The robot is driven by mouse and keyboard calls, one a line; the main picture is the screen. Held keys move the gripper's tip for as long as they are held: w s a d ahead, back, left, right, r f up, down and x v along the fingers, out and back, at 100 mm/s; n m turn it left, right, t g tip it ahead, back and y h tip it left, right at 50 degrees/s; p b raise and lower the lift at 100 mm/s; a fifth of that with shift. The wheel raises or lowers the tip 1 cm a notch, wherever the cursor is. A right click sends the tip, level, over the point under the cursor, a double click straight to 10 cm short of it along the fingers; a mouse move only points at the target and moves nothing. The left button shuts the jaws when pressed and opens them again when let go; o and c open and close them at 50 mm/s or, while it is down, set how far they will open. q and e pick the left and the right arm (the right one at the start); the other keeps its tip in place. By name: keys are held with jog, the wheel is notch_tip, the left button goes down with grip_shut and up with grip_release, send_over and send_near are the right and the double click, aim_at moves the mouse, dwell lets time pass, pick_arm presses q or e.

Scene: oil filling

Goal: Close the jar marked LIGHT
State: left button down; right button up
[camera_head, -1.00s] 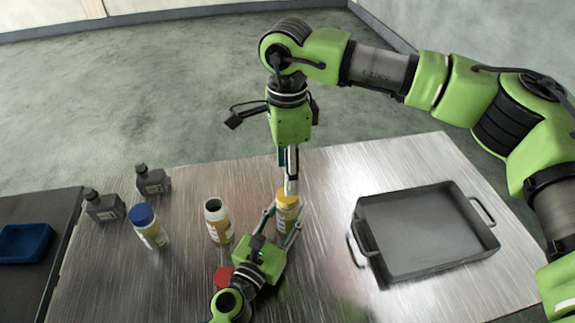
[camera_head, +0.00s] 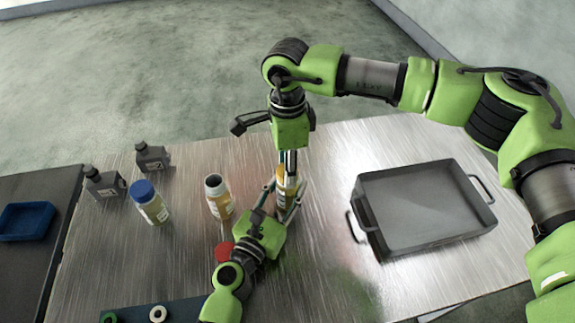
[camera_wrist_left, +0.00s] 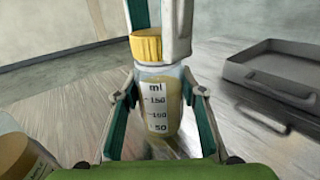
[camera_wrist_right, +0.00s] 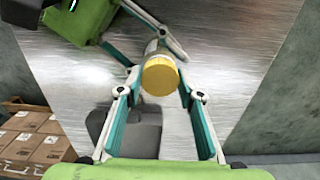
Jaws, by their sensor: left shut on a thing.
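A clear jar with a yellow lid (camera_wrist_left: 148,46) stands upright on the metal table; its "ml" scale faces the left wrist camera, and no LIGHT marking is readable. My left gripper (camera_head: 276,203) is shut on the jar's body (camera_wrist_left: 160,105), one finger on each side. My right gripper (camera_wrist_right: 158,80) points down from above, its fingers open on either side of the yellow lid; a small gap shows at the left finger in the right wrist view. The lid sits on the jar's top; whether it is tight cannot be seen.
An uncapped jar (camera_head: 219,199) and a blue-capped jar (camera_head: 152,208) stand to the left, with a red lid (camera_head: 224,252) nearby. Two grey bottles (camera_head: 104,183) (camera_head: 153,157) are behind. A grey metal pan (camera_head: 425,210) stands right. A blue holder (camera_head: 130,312) with rings lies in front.

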jog(key=shift+c, duration=0.8)
jog(key=shift+m, duration=0.9)
jog(key=o, duration=1.2)
jog(key=shift+r, duration=0.1)
jog(key=shift+r, duration=2.2)
jog(key=shift+c, duration=0.3)
